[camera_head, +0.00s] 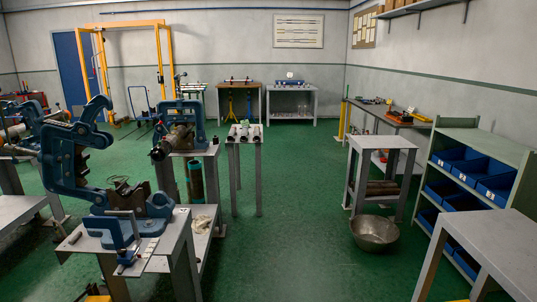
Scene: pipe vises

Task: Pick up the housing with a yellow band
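I cannot pick out a housing with a yellow band for certain. A small yellow item (421,117) lies at the near end of the long right-hand bench, too small to tell what it is. Several pale cylindrical pieces (244,132) stand or lie on the narrow grey stand in the middle, and I see no clear yellow band on them. Neither of my grippers is in view.
A large blue pipe vise (72,155) stands on the near left bench, with another blue vise (182,122) behind it. A metal basin (375,232) sits on the floor by a grey table (382,142). A green bin rack (470,138) stands right. The middle green floor (290,220) is clear.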

